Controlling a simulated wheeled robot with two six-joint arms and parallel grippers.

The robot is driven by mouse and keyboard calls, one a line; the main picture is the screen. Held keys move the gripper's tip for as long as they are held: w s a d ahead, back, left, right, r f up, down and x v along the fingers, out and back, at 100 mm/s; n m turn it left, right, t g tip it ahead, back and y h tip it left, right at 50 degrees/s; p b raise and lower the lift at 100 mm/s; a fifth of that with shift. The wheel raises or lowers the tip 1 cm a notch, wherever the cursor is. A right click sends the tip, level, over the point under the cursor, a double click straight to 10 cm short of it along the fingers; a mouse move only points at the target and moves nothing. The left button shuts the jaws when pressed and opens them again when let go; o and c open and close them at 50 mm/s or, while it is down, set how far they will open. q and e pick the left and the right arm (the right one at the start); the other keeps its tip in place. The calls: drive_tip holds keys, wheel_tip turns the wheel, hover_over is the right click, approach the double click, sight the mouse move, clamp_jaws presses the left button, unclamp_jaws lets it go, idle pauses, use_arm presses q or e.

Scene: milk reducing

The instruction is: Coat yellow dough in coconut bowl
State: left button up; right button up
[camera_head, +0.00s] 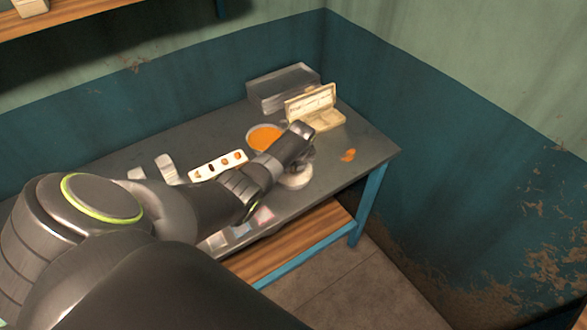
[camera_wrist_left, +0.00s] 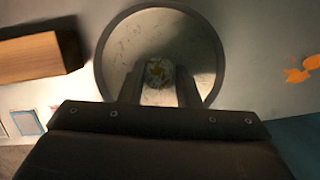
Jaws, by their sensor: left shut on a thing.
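My left gripper (camera_wrist_left: 159,88) points down into a round, pale bowl (camera_wrist_left: 205,55), probably the coconut bowl. The gripper is shut on a small lump of dough (camera_wrist_left: 158,73), whitish and speckled with yellow-brown patches. The lump is inside the bowl's outline; I cannot tell if it touches the bottom. In the head view the bowl (camera_head: 297,181) shows partly below my left wrist, near the table's front edge. My arm hides the fingertips and the dough there. My right gripper is in neither view.
A bowl of orange stuff (camera_head: 263,138) stands just behind my gripper. A white tray (camera_head: 203,174) with several small pieces lies to the left. An open cream box (camera_head: 318,118) and a grey metal box (camera_head: 283,87) stand behind. An orange patch (camera_head: 348,155) marks the otherwise clear right end.

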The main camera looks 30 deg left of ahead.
use_arm(q)
drive_tip(key=shift+r, duration=2.3)
drive_tip(key=shift+r, duration=2)
